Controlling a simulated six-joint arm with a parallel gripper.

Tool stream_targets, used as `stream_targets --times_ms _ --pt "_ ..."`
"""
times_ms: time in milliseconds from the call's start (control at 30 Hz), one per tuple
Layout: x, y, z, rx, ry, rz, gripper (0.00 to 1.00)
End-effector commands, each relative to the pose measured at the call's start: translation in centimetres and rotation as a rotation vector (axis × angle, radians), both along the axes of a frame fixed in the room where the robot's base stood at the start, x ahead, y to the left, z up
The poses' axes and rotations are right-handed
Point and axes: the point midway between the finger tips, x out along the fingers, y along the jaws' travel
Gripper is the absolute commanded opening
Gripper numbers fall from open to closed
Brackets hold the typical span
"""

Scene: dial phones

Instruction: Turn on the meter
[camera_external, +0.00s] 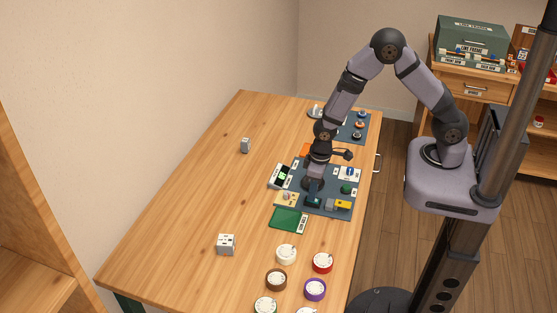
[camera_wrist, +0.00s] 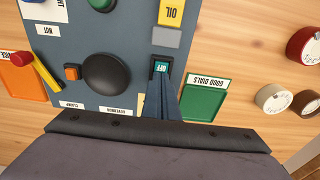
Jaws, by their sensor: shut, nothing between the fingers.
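A switch with a teal face marked OFF (camera_wrist: 161,68) sits on the blue-grey panel (camera_wrist: 125,40). My gripper (camera_wrist: 161,84) is shut and empty, its fingertips right at the near edge of that switch. I cannot tell whether they press it. In the external view my gripper (camera_external: 312,188) points down over the panel (camera_external: 328,178), and the teal switch (camera_external: 313,202) is just beside it. A small device with a lit green display (camera_external: 282,175) stands at the panel's left edge; I cannot tell whether it is the meter.
A large black knob (camera_wrist: 106,74), an orange button (camera_wrist: 72,72) and a green button (camera_wrist: 101,4) are on the panel. A green tray marked GOOD DIALS (camera_wrist: 200,103) lies beside it. Several round dials (camera_external: 286,254) stand nearer the table's front. The table's left side is mostly clear.

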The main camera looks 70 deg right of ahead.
Motion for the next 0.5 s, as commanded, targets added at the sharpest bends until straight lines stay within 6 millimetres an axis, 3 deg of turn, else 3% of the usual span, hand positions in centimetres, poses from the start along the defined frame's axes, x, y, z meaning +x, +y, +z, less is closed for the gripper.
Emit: stream_targets --times_ms 500 --pt "2.6 -0.1 7.8 0.006 -0.036 -0.003 0.00"
